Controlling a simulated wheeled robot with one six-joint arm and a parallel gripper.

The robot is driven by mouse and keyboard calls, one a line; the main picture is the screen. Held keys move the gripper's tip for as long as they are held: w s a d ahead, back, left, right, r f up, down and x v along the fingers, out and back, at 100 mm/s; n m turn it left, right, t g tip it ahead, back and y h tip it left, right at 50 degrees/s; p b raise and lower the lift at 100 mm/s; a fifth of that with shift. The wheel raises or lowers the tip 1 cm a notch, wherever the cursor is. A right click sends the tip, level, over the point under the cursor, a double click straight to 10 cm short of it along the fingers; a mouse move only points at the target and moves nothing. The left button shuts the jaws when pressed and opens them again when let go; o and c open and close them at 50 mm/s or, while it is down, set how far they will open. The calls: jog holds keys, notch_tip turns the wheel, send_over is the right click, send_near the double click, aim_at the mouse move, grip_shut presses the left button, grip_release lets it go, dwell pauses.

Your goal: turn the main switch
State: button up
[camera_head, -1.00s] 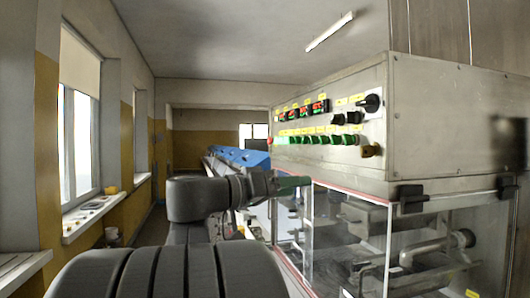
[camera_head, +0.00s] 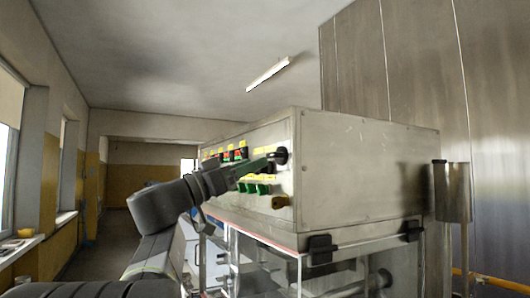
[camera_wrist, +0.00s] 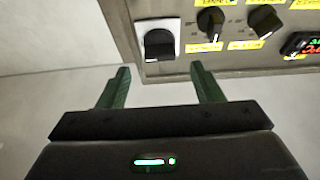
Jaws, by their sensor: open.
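The main switch is a black rotary knob (camera_head: 281,156) at the near upper corner of the steel control panel. In the wrist view it is the black knob (camera_wrist: 159,44) on a pale square plate, its handle pointing down in the picture. My gripper (camera_head: 262,163) has green fingers and reaches toward this corner of the panel. In the wrist view my gripper (camera_wrist: 160,76) is open and empty, its fingertips apart to either side below the switch. The fingers do not enclose the knob. In the head view they overlap the switch area, and the exact gap cannot be told.
Two smaller black knobs (camera_wrist: 211,22) with yellow labels sit beside the switch, with a lit display (camera_wrist: 302,43) further right. A clear guarded enclosure (camera_head: 262,262) is below. A metal cylinder (camera_head: 453,192) stands at right.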

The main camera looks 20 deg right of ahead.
aim_at(270, 157)
jog(key=p+x, duration=0.1)
jog(key=x, duration=0.4)
jog(key=shift+f, duration=0.1)
jog(key=shift+a, duration=0.1)
jog(key=c, duration=1)
